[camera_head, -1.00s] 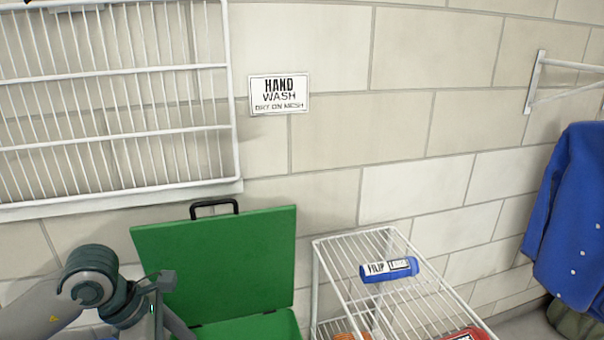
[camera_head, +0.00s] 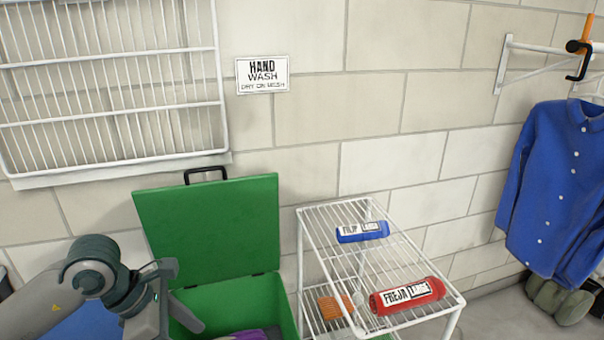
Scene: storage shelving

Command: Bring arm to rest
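My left arm comes in from the lower left, and its gripper (camera_head: 180,312) points down by the left side of an open green box (camera_head: 210,232). The fingertips are dark and partly cut off by the frame's lower edge, so I cannot tell whether they are open or shut. I see nothing clearly held in it. My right arm and gripper are not in view.
The green box's lid is up; something purple (camera_head: 256,334) lies inside. A white wire rack (camera_head: 345,245) holds a blue bottle (camera_head: 362,232), a red bottle (camera_head: 407,296) and an orange item (camera_head: 335,307) lower down. A blue jacket (camera_head: 560,190) hangs at right.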

